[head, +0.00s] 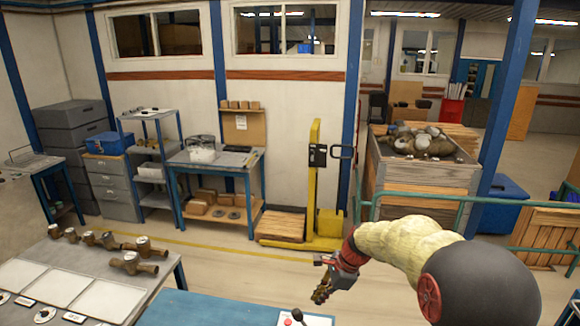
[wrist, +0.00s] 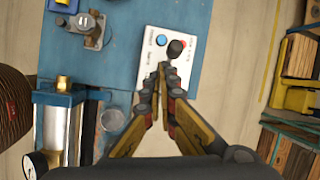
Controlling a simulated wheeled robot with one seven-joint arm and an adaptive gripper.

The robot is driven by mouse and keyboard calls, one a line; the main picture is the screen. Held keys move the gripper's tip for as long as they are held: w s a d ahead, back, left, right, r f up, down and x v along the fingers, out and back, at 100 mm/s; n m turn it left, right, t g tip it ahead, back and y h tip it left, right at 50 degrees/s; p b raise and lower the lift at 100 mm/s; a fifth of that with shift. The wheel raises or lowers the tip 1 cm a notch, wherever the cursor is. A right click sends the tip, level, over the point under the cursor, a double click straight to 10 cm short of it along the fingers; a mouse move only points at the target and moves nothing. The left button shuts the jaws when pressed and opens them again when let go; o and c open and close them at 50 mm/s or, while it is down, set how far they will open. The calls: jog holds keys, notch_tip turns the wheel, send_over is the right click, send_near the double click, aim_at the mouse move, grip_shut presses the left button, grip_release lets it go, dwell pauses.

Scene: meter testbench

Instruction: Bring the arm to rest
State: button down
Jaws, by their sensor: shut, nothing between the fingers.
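My arm reaches in from the lower right of the head view, with a pale padded sleeve and a dark rounded joint. My gripper (head: 322,292) hangs above the front of the blue bench (head: 215,308). In the wrist view my gripper (wrist: 163,82) is shut and empty, its fingertips close together. They appear over the lower part of a white control box (wrist: 157,50) with a blue button, a black-knobbed lever (wrist: 176,48) and red marks. Whether the fingertips touch the box cannot be told. The lever also shows at the head view's bottom edge (head: 298,315).
On the blue bench are a metal cylinder fixture (wrist: 60,130) with a gauge, a clear cup (wrist: 113,120) and a meter body (wrist: 92,32). A grey table (head: 90,260) at left holds several brass meters. A yellow pallet lifter (head: 315,180) and green railing (head: 400,198) stand beyond.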

jog(key=s+d+n+t+h+b, duration=0.1)
jog(key=s+d+n+b, duration=0.2)
jog(key=s, duration=0.8)
jog(key=s+d+f+n+t+h+b, duration=0.1)
jog(key=s+d+n+b, duration=0.2)
jog(key=s+n+b, duration=0.5)
jog(key=s+d+f+n+t+h+b, duration=0.1)
jog(key=s+n+b, duration=0.5)
jog(key=s, duration=0.9)
jog(key=shift+s+d+t+h+b, duration=0.35)
jog(key=shift+d+t+h+b, duration=0.15)
jog(key=shift+d+b, duration=0.65)
